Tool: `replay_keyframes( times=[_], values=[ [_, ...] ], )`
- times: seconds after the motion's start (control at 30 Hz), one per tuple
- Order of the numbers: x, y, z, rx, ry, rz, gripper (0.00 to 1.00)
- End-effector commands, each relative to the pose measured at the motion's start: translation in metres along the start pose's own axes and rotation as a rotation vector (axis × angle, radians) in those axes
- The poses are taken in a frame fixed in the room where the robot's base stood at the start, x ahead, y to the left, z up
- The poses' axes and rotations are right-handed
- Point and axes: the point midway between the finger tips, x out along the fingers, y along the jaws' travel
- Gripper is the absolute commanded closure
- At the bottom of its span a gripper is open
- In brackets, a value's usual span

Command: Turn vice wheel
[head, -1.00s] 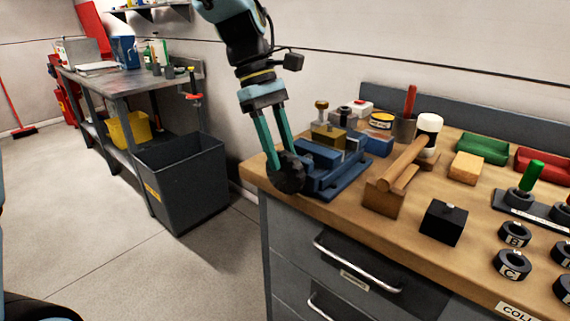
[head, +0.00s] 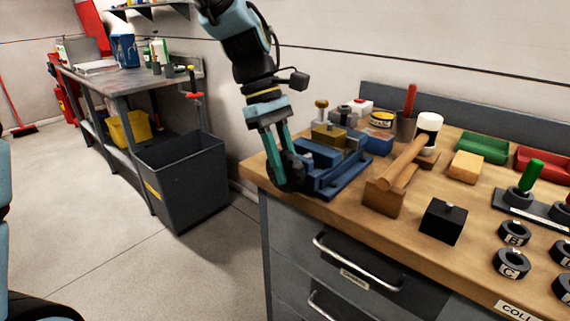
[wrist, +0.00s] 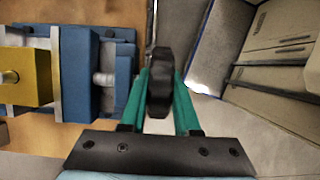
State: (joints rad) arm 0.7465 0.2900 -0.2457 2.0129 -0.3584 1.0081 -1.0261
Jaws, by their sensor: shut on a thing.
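The blue vice (head: 330,167) sits at the left end of the wooden bench top. Its black wheel (head: 291,172) is on the end that faces the bench's left edge. My gripper (head: 288,160) reaches down from above with its two green fingers shut on the wheel. In the wrist view, the black wheel (wrist: 160,88) shows edge-on between the fingers, and the vice (wrist: 85,75) with its screw lies to the left. A yellow-brown block (wrist: 25,75) is between the vice jaws.
A hammer on a wooden block (head: 385,195) and a black cube (head: 443,221) stand right of the vice. Cups and tins stand behind it. A dark bin (head: 183,180) is on the floor to the left. Drawers with a metal handle (head: 355,262) are below the bench top.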

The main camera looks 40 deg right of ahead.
Motion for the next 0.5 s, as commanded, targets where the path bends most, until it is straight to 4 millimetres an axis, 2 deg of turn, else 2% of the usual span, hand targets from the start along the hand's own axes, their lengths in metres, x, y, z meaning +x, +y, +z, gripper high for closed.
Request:
replay_keyframes(
  times=[0.5],
  values=[
    [-0.001,-0.0001,0.0018,0.002,0.043,-0.001,1.0]
  ],
)
